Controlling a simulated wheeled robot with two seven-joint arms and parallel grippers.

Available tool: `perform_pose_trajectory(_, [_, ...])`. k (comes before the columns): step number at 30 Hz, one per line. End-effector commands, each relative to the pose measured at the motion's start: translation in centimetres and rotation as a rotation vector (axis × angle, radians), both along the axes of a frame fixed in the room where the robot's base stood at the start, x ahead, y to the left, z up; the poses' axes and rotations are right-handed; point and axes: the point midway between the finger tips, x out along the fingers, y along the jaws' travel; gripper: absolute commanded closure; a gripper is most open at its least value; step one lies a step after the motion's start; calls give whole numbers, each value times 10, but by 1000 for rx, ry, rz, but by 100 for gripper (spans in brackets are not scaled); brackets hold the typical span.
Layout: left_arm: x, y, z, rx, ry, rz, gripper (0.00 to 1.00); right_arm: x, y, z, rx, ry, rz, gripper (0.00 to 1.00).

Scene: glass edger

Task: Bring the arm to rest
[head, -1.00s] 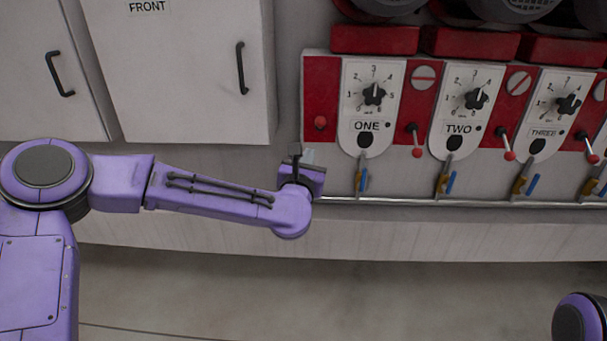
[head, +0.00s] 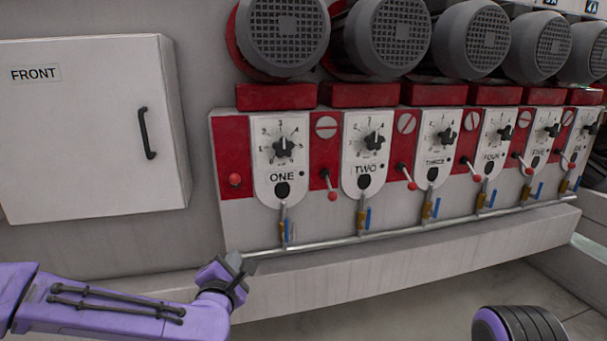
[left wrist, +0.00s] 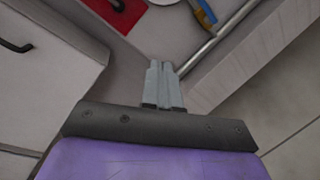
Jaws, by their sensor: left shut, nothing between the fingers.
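My left arm (head: 110,312), purple, comes in low from the left in the head view. My left gripper (head: 238,264) is at its end, just below the left end of the metal pipe and in front of the machine's ledge. In the left wrist view the grey fingers (left wrist: 163,84) are together with nothing between them. They point toward the pipe and a red panel corner. A purple and black part of my right arm (head: 518,323) shows at the lower right of the head view. My right gripper is out of view.
A machine with a red and white panel (head: 235,150) carries several dials, red-tipped levers and grey motors (head: 283,35). A metal pipe (head: 400,229) with blue-handled valves runs below. A FRONT cabinet (head: 85,120) stands at left. Open floor (head: 400,312) lies in front of the ledge.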

Motion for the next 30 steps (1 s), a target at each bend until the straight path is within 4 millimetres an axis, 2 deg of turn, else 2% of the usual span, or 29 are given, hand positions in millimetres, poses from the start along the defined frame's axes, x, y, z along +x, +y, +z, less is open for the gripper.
perform_pose_trajectory(1, [-16,-5,-48,193,113,-59,100,0,0,2,0,0,0,57])
perform_pose_trajectory(3, [-42,-5,-107,439,254,-149,100,0,0,4,0,0,0,57])
perform_pose_trajectory(5, [-70,-1,-155,626,371,-236,100,0,0,6,0,0,0,57])
perform_pose_trajectory(6, [-91,5,-185,744,447,-301,100,0,0,7,0,0,0,57])
perform_pose_trajectory(8, [-126,15,-226,905,560,-402,100,0,0,9,0,0,0,57])
perform_pose_trajectory(9, [-152,24,-251,1004,633,-475,100,0,0,11,0,0,0,57])
perform_pose_trajectory(11, [-194,41,-283,1139,742,-587,100,0,0,13,0,0,0,57])
perform_pose_trajectory(12, [-223,53,-301,1215,813,-663,100,0,0,14,0,0,0,57])
perform_pose_trajectory(15, [-291,86,-330,1353,973,-819,100,0,0,18,0,0,0,57])
perform_pose_trajectory(18, [-341,112,-343,1423,1090,-914,100,0,0,21,0,0,0,57])
perform_pose_trajectory(21, [-369,123,-350,1461,1144,-982,100,0,0,23,0,0,0,57])
perform_pose_trajectory(24, [-378,122,-354,1455,1157,-1004,100,0,0,23,0,0,0,57])
perform_pose_trajectory(30, [-377,122,-354,1452,1154,-1000,100,0,0,22,0,0,0,57])
